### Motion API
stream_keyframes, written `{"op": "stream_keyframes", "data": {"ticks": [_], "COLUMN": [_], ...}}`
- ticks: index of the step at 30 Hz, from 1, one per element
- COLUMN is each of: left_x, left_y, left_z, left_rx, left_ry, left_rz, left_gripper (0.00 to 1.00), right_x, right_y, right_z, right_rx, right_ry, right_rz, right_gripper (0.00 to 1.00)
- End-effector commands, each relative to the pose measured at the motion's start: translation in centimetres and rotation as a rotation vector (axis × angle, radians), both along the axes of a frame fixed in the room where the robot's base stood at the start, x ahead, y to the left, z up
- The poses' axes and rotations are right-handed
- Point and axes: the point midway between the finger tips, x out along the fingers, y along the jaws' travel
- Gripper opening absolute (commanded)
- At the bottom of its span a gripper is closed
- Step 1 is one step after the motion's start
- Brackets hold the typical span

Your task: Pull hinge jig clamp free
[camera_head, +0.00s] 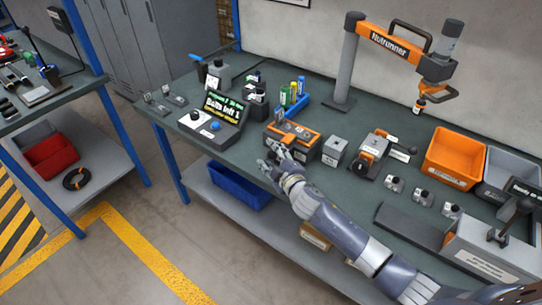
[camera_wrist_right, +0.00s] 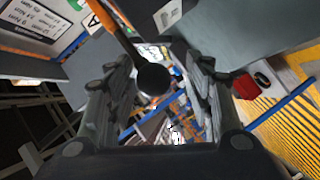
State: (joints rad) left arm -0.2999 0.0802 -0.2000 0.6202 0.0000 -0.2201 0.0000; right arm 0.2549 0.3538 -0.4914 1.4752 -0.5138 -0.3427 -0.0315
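An orange and grey box-like fixture (camera_head: 297,139), which looks like the hinge jig, sits near the front edge of the bench. My right gripper (camera_head: 270,158) is at its front left side, and the hand partly hides that side. My left gripper is not in view.
A control box with a lit display (camera_head: 217,110) stands left of the fixture. A grey block (camera_head: 335,150) and another fixture (camera_head: 370,158) stand to its right. An orange bin (camera_head: 453,158) is farther right. A blue bin (camera_head: 240,186) is on the shelf below.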

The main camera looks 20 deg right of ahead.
Motion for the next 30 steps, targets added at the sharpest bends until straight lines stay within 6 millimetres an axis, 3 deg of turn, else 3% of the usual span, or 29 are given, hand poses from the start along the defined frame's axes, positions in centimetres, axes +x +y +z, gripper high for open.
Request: {"op": "stream_keyframes", "data": {"ticks": [6,11,24,30], "left_x": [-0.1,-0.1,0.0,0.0], "left_y": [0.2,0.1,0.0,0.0], "left_z": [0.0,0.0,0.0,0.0], "left_rx": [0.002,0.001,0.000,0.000], "left_ry": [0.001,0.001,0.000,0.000], "left_rz": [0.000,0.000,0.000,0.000], "left_gripper": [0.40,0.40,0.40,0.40], "right_x": [-0.2,-1.6,-9.0,-11.1], "right_y": [-0.2,-0.4,-1.3,-1.5], "right_z": [0.1,0.4,2.0,2.4], "right_rx": [-0.002,-0.003,-0.001,-0.001], "right_ry": [0.000,-0.002,0.001,0.001], "right_rz": [-0.003,-0.001,0.000,0.000], "right_gripper": [0.48,0.48,0.48,0.48]}}
